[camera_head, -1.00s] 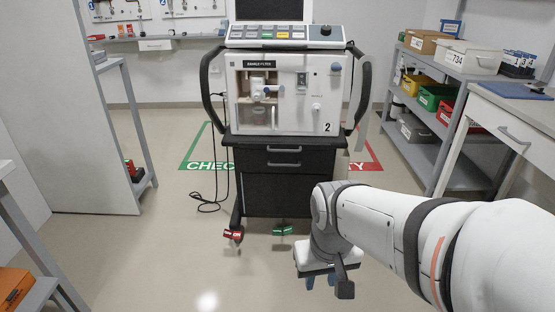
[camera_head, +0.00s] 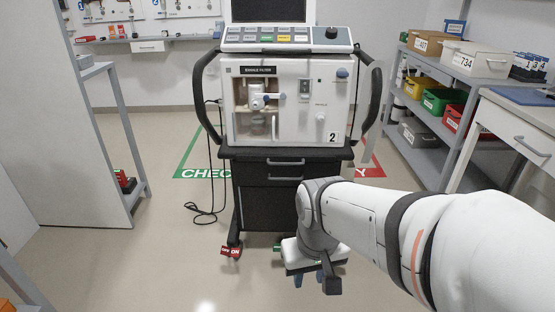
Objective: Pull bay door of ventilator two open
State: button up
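Ventilator two (camera_head: 298,75), a white unit marked 2, stands on a black wheeled cart with two drawers, straight ahead. Its bay door (camera_head: 256,108) is on the left of the front, under a dark label strip. It is a framed clear panel, and a white fitting shows in the bay. The door looks shut. My gripper (camera_head: 314,278) hangs low in front of the cart's right side, well below and apart from the door. It points down, with its blue fingertips mostly hidden by the wrist, so its opening is not clear.
A grey shelf (camera_head: 440,85) with bins and a white-drawer bench (camera_head: 520,135) stand on the right. A partition and rack (camera_head: 125,150) stand on the left. A cable lies on the floor left of the cart. Floor at the front left is clear.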

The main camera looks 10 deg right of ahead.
aim_at(262, 207)
jog(key=i, duration=1.15)
jog(key=u, duration=0.05)
